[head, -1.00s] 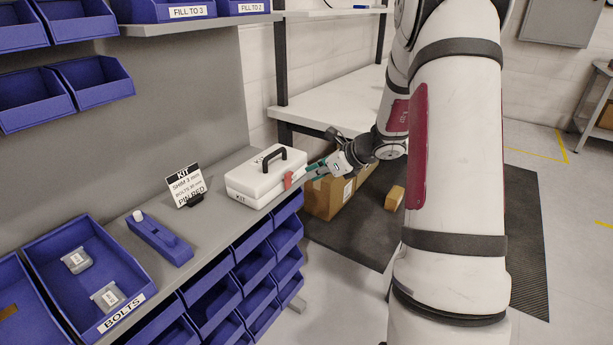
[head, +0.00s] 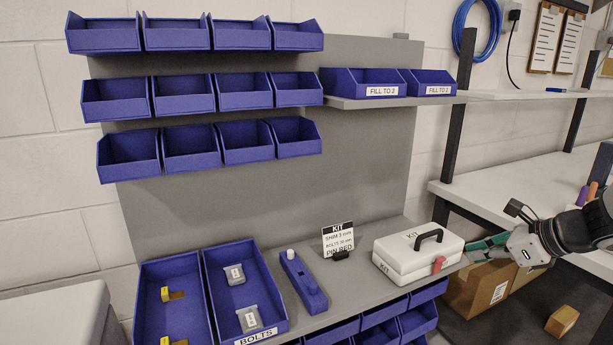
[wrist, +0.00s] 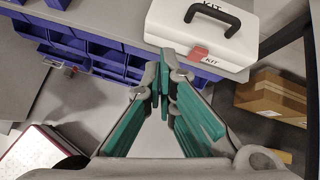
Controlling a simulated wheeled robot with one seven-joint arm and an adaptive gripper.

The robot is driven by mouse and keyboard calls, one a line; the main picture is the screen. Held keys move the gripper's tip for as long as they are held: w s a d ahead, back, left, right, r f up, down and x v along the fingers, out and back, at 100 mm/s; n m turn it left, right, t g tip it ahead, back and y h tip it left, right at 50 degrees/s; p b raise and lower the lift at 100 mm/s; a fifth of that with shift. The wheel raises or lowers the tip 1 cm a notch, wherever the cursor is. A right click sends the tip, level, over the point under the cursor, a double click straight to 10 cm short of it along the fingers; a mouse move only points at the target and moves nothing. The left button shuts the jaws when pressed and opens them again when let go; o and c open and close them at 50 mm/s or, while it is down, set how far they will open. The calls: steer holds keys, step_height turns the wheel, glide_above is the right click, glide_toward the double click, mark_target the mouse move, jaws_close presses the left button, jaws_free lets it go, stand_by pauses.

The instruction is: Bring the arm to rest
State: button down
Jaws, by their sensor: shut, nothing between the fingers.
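My gripper (head: 489,246) is at the right of the head view, just right of the white kit case (head: 400,262). Its green fingers are together with nothing between them. The wrist view shows the fingertips (wrist: 164,80) shut just in front of the case (wrist: 180,30), near its red latch (wrist: 200,54). I cannot tell whether the fingertips touch the case. The case is closed, with a black handle on top, and stands at the right end of the grey bench. Part of my arm enters at the right edge of the head view.
A blue fixture (head: 303,282) and a kit card (head: 338,240) stand left of the case. Blue bins (head: 245,300) hold small parts at the bench's left. Cardboard boxes (head: 480,290) stand on the floor below my gripper. A white shelf table (head: 520,190) is behind it.

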steer(key=s+a+r+n+g+p, duration=0.2)
steer(key=s+a+r+n, duration=0.45)
steer(key=a, duration=0.25)
steer(key=s+a+r+n+g+p, duration=0.2)
steer(key=s+a+r+n, duration=0.3)
steer(key=s+a+n, duration=0.4)
steer(key=s+a+r+n+h+p, duration=0.1)
steer(key=s+r+n+h, duration=0.1)
steer(key=s+n, duration=0.4)
steer(key=s+a+r+n+h+p, duration=0.1)
steer(key=s+r+n+h+p, duration=0.1)
steer(key=s+n, duration=0.4)
steer(key=s, duration=0.3)
steer(key=shift+a+h, duration=0.25)
steer(key=shift+h, duration=0.05)
steer(key=shift+n, duration=0.25)
